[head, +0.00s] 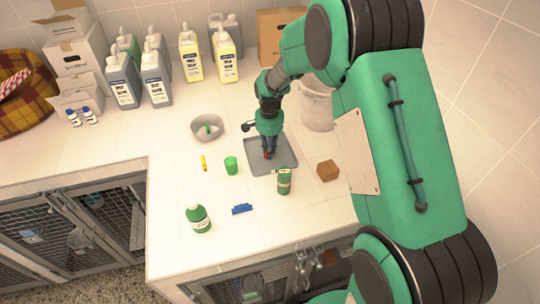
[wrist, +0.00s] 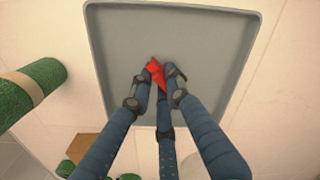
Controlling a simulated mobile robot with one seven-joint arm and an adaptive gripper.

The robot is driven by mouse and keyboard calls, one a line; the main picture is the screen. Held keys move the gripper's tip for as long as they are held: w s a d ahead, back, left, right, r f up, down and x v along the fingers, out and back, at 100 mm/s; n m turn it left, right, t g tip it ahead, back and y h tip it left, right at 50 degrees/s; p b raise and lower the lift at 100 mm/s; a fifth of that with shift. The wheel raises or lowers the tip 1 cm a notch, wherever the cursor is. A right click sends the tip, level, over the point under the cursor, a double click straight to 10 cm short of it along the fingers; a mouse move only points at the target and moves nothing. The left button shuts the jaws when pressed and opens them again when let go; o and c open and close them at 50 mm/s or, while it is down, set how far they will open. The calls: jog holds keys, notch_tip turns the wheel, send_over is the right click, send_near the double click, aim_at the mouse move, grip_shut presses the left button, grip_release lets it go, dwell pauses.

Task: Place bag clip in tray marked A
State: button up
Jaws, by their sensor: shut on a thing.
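My gripper (head: 268,154) is over the grey tray (head: 288,161) in the head view, fingers pointing down. In the wrist view its fingers (wrist: 160,80) are shut on a small red thing, which I take to be the bag clip (wrist: 156,70). The clip is partly hidden between the fingertips. The tray (wrist: 180,30) fills the upper middle of the wrist view, and its inside looks empty. The fingertips are within its outline; I cannot tell whether the clip touches the tray floor. No letter A is readable on the tray.
A green can (head: 284,182) stands close to the tray's front edge, and a brown block (head: 327,171) is to the right. A green cup (head: 231,165), yellow object (head: 203,162), blue object (head: 242,209), green bottle (head: 198,218) and grey bowl (head: 207,126) lie around. A white bucket (head: 317,108) stands behind.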

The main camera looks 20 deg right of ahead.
jog(key=shift+r, duration=0.15)
jog(key=o, duration=0.8)
jog(key=shift+w+f, duration=0.1)
jog(key=shift+f, duration=0.2)
jog(key=shift+r, duration=2.4)
jog(key=shift+s+r, duration=0.1)
jog(key=shift+s, duration=0.1)
